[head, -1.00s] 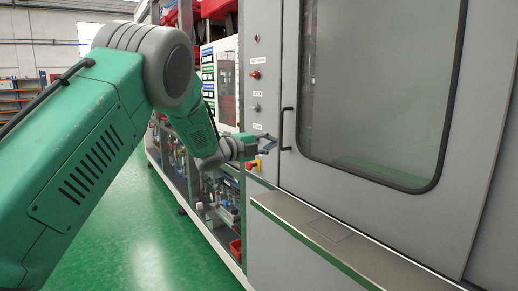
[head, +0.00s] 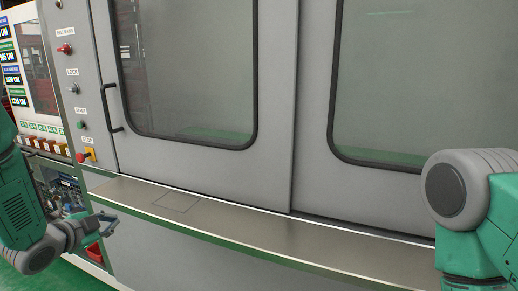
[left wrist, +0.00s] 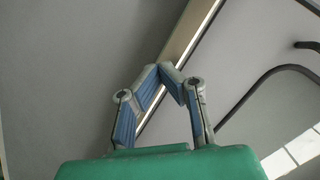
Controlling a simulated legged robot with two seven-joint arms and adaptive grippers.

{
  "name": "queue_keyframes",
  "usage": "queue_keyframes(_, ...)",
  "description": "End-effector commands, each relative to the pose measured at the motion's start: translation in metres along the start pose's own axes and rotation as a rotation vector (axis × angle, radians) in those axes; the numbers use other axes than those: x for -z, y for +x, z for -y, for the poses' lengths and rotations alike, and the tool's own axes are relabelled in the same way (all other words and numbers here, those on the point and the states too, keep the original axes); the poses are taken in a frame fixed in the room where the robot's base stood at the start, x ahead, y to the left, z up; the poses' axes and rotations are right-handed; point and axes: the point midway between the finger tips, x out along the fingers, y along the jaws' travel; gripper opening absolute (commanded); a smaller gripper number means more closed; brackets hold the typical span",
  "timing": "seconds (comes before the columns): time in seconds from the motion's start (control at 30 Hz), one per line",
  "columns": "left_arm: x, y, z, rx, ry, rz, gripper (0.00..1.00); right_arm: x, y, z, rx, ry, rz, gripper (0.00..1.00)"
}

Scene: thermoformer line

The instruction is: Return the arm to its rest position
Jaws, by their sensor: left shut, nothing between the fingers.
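My left gripper (head: 110,222) is at the lower left of the head view, in front of the machine and a little below the level of its metal ledge (head: 240,225). In the left wrist view its two blue-padded fingers (left wrist: 159,72) meet at the tips, with nothing between them. My left arm (head: 18,200) comes in from the left edge, bent low. My right arm shows at the right edge, but its gripper is out of view.
A grey machine door with a window (head: 190,60) and a black handle (head: 109,108) stands ahead. Left of it are a red knob (head: 65,48), a lock switch (head: 73,88), a green button (head: 80,125) and a red-and-yellow switch (head: 86,156). The ledge is bare.

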Motion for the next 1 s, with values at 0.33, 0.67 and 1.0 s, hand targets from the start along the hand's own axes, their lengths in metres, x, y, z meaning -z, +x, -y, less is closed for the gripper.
queue_keyframes(0.33,-0.072,-0.086,-0.249,-0.3,-0.572,0.488,0.0,0.0,0.0,0.0,0.0,0.0,0.0,0.4)
queue_keyframes(0.67,-0.087,-0.231,-0.39,-0.434,-0.875,0.98,0.0,0.0,0.0,0.0,0.0,0.0,0.0,0.4)
queue_keyframes(1.0,-0.087,-0.263,-0.409,-0.447,-0.919,1.083,0.0,0.0,0.0,0.0,0.0,0.0,0.0,0.4)
